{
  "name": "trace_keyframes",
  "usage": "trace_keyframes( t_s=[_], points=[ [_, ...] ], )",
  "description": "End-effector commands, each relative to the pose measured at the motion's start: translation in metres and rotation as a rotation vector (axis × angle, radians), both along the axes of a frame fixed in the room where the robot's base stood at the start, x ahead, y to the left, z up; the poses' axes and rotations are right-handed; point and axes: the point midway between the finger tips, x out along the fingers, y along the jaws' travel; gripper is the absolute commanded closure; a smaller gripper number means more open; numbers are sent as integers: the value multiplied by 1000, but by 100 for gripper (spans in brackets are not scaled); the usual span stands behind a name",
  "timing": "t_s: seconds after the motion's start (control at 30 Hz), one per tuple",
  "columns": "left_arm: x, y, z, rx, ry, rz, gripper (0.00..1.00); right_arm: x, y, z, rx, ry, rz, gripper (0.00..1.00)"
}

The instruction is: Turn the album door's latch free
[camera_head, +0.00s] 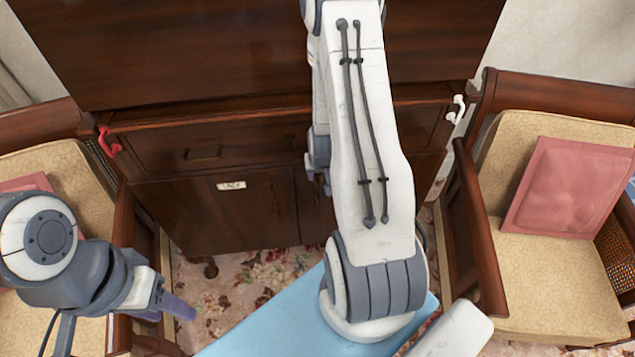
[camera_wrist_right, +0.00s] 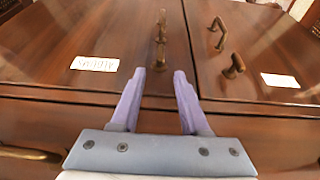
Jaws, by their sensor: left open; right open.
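A dark wooden cabinet (camera_head: 160,205) has two lower doors. A white label (camera_head: 231,185) is on the left one; I cannot read it surely. My right arm hides much of the other door. In the right wrist view, one door carries a white label (camera_wrist_right: 95,63) and upright brass fittings (camera_wrist_right: 161,42). The other door has a brass handle (camera_wrist_right: 218,33) and a brass latch-like knob (camera_wrist_right: 233,67). My right gripper (camera_wrist_right: 157,78) is open and empty, its purple fingertips on either side of the first door's lower brass fitting; contact is unclear. My left gripper (camera_head: 175,306) is open, low at left, away from the cabinet.
Drawers with brass pulls (camera_head: 203,154) run above the doors. A red hook (camera_head: 109,142) and a white hook (camera_head: 456,109) are at the cabinet's sides. Cushioned armchairs (camera_head: 560,280) stand on both sides. The floral carpet (camera_head: 235,287) is bare in front of the left door.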

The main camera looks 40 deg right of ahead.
Motion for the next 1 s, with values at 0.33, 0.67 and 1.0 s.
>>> trace_keyframes(
  t_s=[0.33,0.67,1.0],
  points=[
    [0,0,0,0,0,0,50,19,-11,-56,1,3,1,55],
    [0,0,1,0,0,0,50,25,-15,-71,1,2,1,55],
    [0,0,1,0,0,0,50,25,-15,-71,1,2,1,100]
  ],
)
